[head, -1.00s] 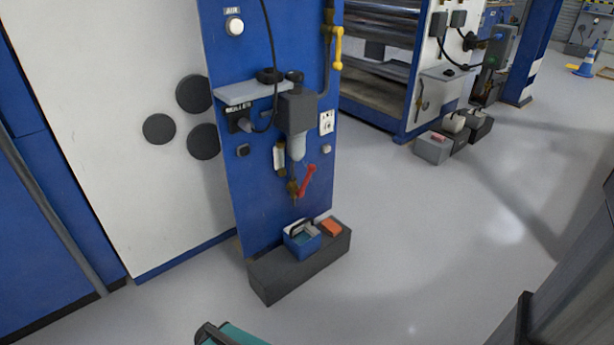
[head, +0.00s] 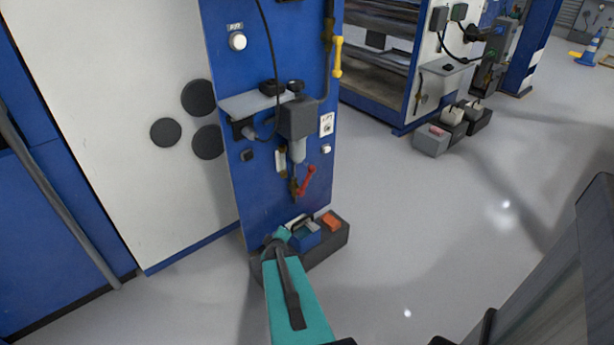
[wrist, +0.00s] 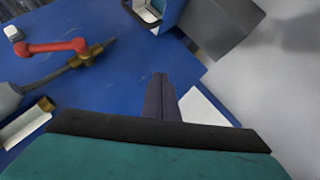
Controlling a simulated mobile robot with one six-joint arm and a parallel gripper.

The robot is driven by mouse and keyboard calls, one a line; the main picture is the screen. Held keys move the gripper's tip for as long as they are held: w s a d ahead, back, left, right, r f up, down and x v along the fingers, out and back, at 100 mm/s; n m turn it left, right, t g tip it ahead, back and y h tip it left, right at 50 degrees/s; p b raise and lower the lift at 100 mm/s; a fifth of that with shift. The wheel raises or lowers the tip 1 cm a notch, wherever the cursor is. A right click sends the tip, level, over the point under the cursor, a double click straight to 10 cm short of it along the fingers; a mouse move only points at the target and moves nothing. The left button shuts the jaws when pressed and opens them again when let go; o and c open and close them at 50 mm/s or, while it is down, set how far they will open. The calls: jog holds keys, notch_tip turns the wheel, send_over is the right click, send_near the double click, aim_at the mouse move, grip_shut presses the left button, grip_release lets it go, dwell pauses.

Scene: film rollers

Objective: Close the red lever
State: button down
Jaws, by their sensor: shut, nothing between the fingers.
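The red lever (head: 308,180) sits on a brass valve (head: 294,188) below the grey regulator on the blue panel. In the head view it slants up and to the right. In the wrist view the red lever (wrist: 50,47) lies at upper left, beside the brass valve (wrist: 86,57). My gripper (wrist: 160,80) is shut and empty, its dark fingers together at the middle of the wrist view. It is apart from the lever. In the head view my teal arm reaches up to below the lever, in front of the grey block; the fingertips are not clear there.
A dark grey block (head: 322,254) at the panel's foot carries a blue box (head: 305,240) and an orange item (head: 331,221). The regulator (head: 297,118) and a small shelf (head: 258,104) stick out above the lever.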

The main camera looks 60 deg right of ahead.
jog(key=s+d+r+n+t+h+p, duration=0.1)
jog(key=s+d+r+p, duration=0.1)
jog(key=d+r, duration=0.4)
jog(key=s+d+r+n+t+h+p, duration=0.1)
jog(key=s+d+r+t+h+p, duration=0.1)
jog(key=d+r, duration=0.4)
notch_tip(320, 180, up, 4)
jog(key=shift+s+r, duration=0.1)
jog(key=shift+s, duration=0.8)
jog(key=shift+w+d+f+b, duration=0.2)
jog(key=shift+d+f+b, duration=0.05)
jog(key=shift+b, duration=0.5)
jog(key=shift+w+d+f+b, duration=0.15)
jog(key=shift+w+d+b, duration=0.1)
jog(key=shift+b, duration=0.6)
jog(key=d+b, duration=0.1)
jog(key=b, duration=0.2)
jog(key=shift+w+f, duration=0.1)
jog(key=shift+w, duration=0.25)
jog(key=b, duration=0.6)
send_near(307, 181)
jog(key=shift+w+d+f, duration=0.15)
jog(key=shift+w+d, duration=2.1)
jog(key=shift+w, duration=0.25)
